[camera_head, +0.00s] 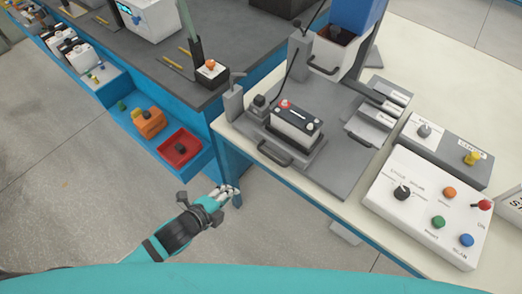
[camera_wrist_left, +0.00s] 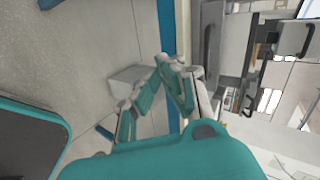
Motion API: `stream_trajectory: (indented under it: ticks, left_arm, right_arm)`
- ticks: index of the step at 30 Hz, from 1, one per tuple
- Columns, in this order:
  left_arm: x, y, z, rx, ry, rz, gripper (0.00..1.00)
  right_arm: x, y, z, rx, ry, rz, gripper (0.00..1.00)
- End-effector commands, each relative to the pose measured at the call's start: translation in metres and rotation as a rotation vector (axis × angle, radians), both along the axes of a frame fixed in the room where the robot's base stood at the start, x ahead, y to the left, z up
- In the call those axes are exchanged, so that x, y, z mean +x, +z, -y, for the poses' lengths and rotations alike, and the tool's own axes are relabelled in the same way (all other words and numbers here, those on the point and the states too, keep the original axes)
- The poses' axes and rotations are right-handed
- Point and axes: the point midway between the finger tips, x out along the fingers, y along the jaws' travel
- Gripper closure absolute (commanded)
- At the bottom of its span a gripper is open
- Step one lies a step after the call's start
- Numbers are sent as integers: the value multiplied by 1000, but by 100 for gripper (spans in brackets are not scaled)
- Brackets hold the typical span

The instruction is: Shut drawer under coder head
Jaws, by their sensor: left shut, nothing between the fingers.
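A grey station with a blue-topped unit (camera_head: 357,15) stands on the cream table at the upper right; I cannot tell for sure whether this is the coder head. Below the blue top is a white drawer-like box (camera_head: 330,62) with a dark handle. A battery (camera_head: 296,122) with one red terminal sits on a grey tray (camera_head: 305,160), which has a dark handle (camera_head: 273,154) at its front. My left gripper (camera_head: 228,191) is shut and empty, low in front of the table's left corner, apart from both handles. It also shows in the left wrist view (camera_wrist_left: 172,78).
A control panel (camera_head: 425,205) with coloured buttons and a knob is on the table at right. A blue-edged bench (camera_head: 150,65) on the left has a blue shelf holding a red bin (camera_head: 179,148) and an orange item (camera_head: 149,122). The grey floor at left is clear.

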Motion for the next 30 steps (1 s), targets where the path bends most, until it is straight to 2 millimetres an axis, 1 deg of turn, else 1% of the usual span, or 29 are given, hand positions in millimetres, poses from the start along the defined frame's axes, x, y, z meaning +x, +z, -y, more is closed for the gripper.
stream_trajectory:
  ticks: [1,3,5,7,11,15,23,27,30]
  left_arm:
    - [-4,23,11,16,-57,48,100]
    - [-9,44,21,36,-114,96,100]
    - [-11,54,26,46,-141,121,100]
    - [-11,59,30,50,-155,135,100]
    - [0,54,38,49,-156,138,100]
    - [19,42,51,49,-153,137,100]
    - [59,15,80,48,-153,134,100]
    - [77,11,93,48,-153,136,100]
    - [86,8,98,47,-153,135,100]
  right_arm:
    - [-1,2,0,0,0,-1,13]
    - [-2,2,0,0,0,-3,13]
    - [-5,3,0,0,0,-6,13]
    - [-9,3,0,-1,0,-12,13]
    - [-19,6,1,-2,0,-27,13]
    - [-24,10,3,-5,1,-35,13]
    - [-19,18,7,-9,2,-28,13]
    - [-14,25,6,-9,2,-20,13]
    - [-12,27,6,-8,3,-17,13]
